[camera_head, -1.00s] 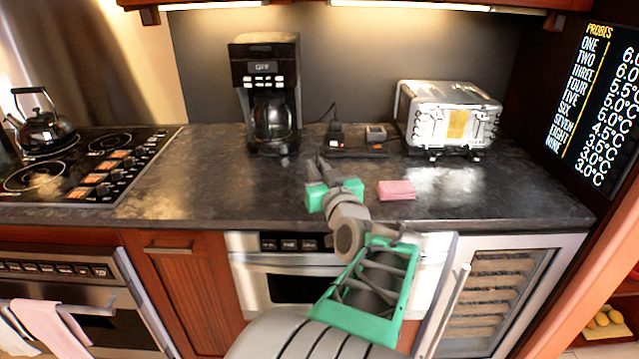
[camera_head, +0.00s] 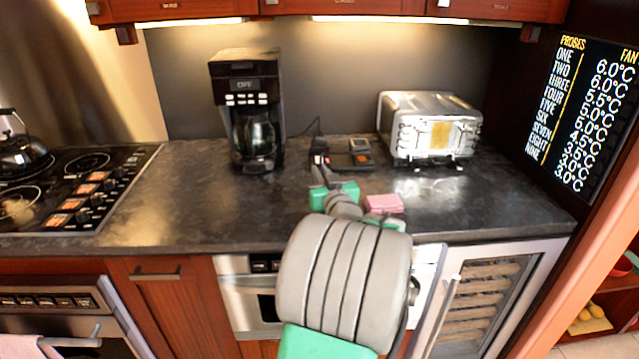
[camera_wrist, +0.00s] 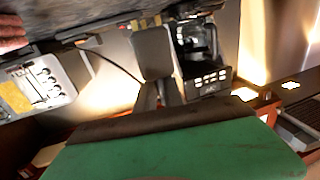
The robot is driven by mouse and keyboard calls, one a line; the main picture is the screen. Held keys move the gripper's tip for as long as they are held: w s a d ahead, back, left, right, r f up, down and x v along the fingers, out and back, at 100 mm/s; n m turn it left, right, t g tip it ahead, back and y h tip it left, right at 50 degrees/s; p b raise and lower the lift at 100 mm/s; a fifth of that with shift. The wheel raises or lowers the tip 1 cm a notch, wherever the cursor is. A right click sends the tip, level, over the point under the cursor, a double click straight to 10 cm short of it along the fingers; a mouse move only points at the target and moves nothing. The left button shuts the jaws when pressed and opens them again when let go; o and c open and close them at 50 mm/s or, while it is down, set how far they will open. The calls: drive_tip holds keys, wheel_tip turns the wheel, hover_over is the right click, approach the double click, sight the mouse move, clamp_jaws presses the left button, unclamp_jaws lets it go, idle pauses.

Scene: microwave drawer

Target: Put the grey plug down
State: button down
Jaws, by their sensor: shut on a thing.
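A grey block, which I take to be the grey plug (camera_wrist: 152,52), is between the fingertips of my gripper (camera_wrist: 158,96) in the wrist view. My gripper is shut on it. In the head view my gripper (camera_head: 322,174) is low over the counter, just in front of the power strip. The plug cannot be made out clearly there. Whether it touches the counter or strip cannot be told.
The dark counter (camera_head: 200,205) is clear to the left. A coffee maker (camera_head: 248,105) stands behind left, a toaster (camera_head: 430,125) behind right. A power strip (camera_head: 345,160) with other items lies between them. A pink block (camera_head: 384,203) is right of my gripper.

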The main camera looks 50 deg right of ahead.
drive_tip(key=shift+w+d+f, duration=0.1)
drive_tip(key=shift+w+f, duration=0.05)
drive_tip(key=shift+f, duration=0.8)
drive_tip(key=shift+w+f, duration=0.1)
drive_tip(key=shift+f, duration=0.8)
drive_tip(key=shift+f+b, duration=0.2)
drive_tip(key=shift+b, duration=0.1)
drive_tip(key=c, duration=1.5)
unclamp_jaws()
drive_tip(key=shift+r, duration=0.1)
drive_tip(key=shift+r, duration=0.15)
drive_tip(key=b+v, duration=0.2)
drive_tip(key=v, duration=1)
